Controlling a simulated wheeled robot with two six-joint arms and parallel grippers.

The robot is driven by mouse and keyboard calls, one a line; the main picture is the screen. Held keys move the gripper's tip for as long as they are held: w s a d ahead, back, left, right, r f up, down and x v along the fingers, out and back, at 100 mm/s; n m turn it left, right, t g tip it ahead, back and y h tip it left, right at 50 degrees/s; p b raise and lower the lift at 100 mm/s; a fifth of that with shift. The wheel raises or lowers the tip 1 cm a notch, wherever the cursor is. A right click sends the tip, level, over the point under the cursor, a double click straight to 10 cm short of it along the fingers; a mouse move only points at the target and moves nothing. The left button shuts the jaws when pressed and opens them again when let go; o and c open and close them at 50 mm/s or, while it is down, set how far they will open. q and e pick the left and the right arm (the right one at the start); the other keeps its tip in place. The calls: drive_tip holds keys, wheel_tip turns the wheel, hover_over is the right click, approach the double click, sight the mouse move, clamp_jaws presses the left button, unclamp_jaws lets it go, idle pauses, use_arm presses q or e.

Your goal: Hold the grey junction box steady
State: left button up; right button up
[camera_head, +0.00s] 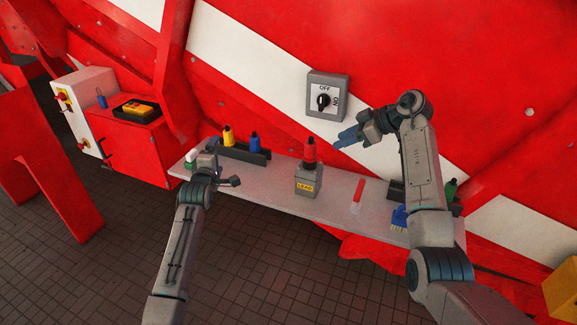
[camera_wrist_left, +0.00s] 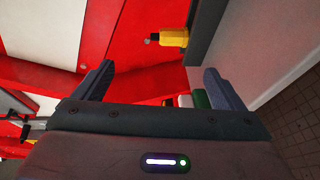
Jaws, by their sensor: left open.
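A small grey box with a yellow LEAD label (camera_head: 307,187) stands on the narrow grey shelf (camera_head: 270,193), with a red plug-like piece (camera_head: 310,152) upright on its top. A second grey box, a rotary switch box (camera_head: 328,96) marked OFF and ON, is fixed to the red and white wall. My left gripper (camera_head: 208,147) is over the shelf's left end, apart from both boxes; in the left wrist view (camera_wrist_left: 160,85) its fingers are open with nothing between them. My right gripper (camera_head: 347,137) is in the air right of the red piece, below the switch box; its finger gap is unclear.
A dark rack (camera_head: 245,154) holds a yellow bottle (camera_head: 228,136) and a blue one (camera_head: 254,143) near my left gripper. A red-handled tool (camera_head: 358,192) and a blue brush (camera_head: 399,217) lie on the shelf's right half. A green bottle (camera_head: 450,189) stands at the right end.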

use_arm(q)
drive_tip(key=s+d+n+g+h, duration=0.25)
drive_tip(key=d+n+h, duration=0.35)
drive_tip(key=d, duration=0.7)
drive_tip(key=n+g+h, duration=0.4)
approach(312, 161)
drive_tip(key=w+f, duration=0.2)
drive_tip(key=w, duration=0.1)
drive_tip(key=shift+w+d+f, duration=0.15)
drive_tip(key=shift+w+f, duration=0.1)
drive_tip(key=shift+w, duration=0.05)
drive_tip(key=x, duration=1)
drive_tip(key=shift+w+f, duration=0.1)
